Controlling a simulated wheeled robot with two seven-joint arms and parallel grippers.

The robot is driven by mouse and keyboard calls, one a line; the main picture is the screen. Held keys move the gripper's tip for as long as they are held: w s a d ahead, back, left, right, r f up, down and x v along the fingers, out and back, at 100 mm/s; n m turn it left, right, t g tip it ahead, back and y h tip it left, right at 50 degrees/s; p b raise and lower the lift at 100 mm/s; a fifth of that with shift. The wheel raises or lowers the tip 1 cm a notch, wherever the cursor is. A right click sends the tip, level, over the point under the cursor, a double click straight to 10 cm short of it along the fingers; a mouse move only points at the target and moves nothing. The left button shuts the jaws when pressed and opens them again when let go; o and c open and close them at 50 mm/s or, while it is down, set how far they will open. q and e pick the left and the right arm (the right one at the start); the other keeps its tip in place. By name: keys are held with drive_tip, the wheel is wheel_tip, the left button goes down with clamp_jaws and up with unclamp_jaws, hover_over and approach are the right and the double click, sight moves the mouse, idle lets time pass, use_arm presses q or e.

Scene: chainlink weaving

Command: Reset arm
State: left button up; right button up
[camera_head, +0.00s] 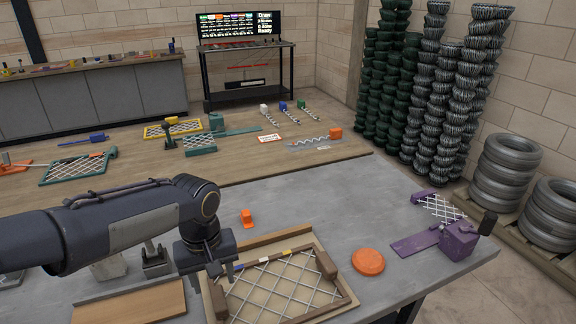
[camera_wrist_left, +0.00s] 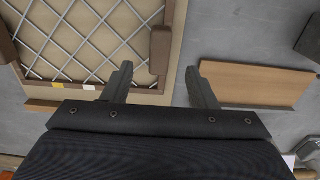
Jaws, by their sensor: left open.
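My left gripper (camera_head: 222,272) hangs over the left edge of a wooden weaving frame (camera_head: 345,297) on the grey table. In the left wrist view its two fingers (camera_wrist_left: 162,88) are spread apart with nothing between them. A chainlink mesh (camera_head: 280,287) of crossed pale wires lies inside the frame, and it also shows in the left wrist view (camera_wrist_left: 85,38). The fingers are above the frame's edge and the gap beside it; whether they touch it I cannot tell. My right gripper is in neither view.
A brown wooden board (camera_head: 130,303) lies left of the frame. An orange disc (camera_head: 368,262) and a purple device (camera_head: 458,240) are to the right. A small orange piece (camera_head: 246,218) stands behind the frame. The grey table (camera_head: 330,205) is clear behind the disc.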

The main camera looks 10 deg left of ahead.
use_arm(q)
drive_tip(key=s+d+m+t+h, duration=0.1)
drive_tip(key=s+m+t+h, duration=0.1)
drive_tip(key=s, duration=0.5)
drive_tip(key=s+d+r+m+t+h, duration=0.1)
drive_tip(key=s+d+m+t, duration=0.1)
drive_tip(key=s, duration=0.5)
drive_tip(key=shift+d+m+t+h, duration=0.2)
drive_tip(key=shift+m+t+h, duration=0.2)
drive_tip(key=shift+m+t, duration=0.3)
